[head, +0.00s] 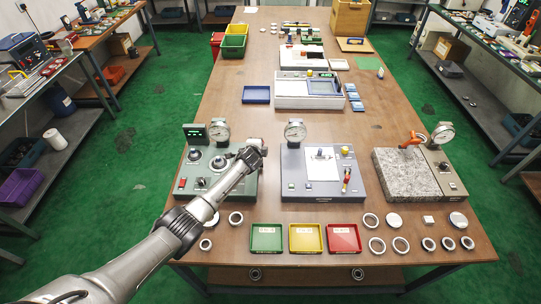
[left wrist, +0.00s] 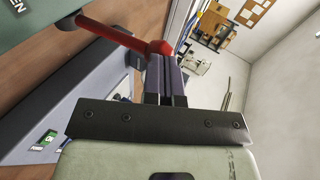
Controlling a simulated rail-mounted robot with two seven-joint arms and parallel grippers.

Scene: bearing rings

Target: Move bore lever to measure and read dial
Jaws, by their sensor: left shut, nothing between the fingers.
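My left arm reaches in from the lower left in the head view. Its gripper (head: 255,150) is over the right edge of the green gauge station (head: 220,188). In the left wrist view the two dark fingers (left wrist: 165,75) are together with nothing between them. A red lever (left wrist: 115,33) with a rounded red end lies just beyond the fingertips; I cannot tell whether they touch it. The lever is not clear in the head view, where the gripper covers that area. The station's round dial (head: 220,130) is too small to read. A small dark display (head: 194,133) stands beside it.
A blue-grey gauge station (head: 318,185) stands to the right, then a granite plate station (head: 408,174). Green (head: 266,248), yellow (head: 306,250) and red (head: 343,250) trays lie at the front edge. Several rings lie either side of the trays.

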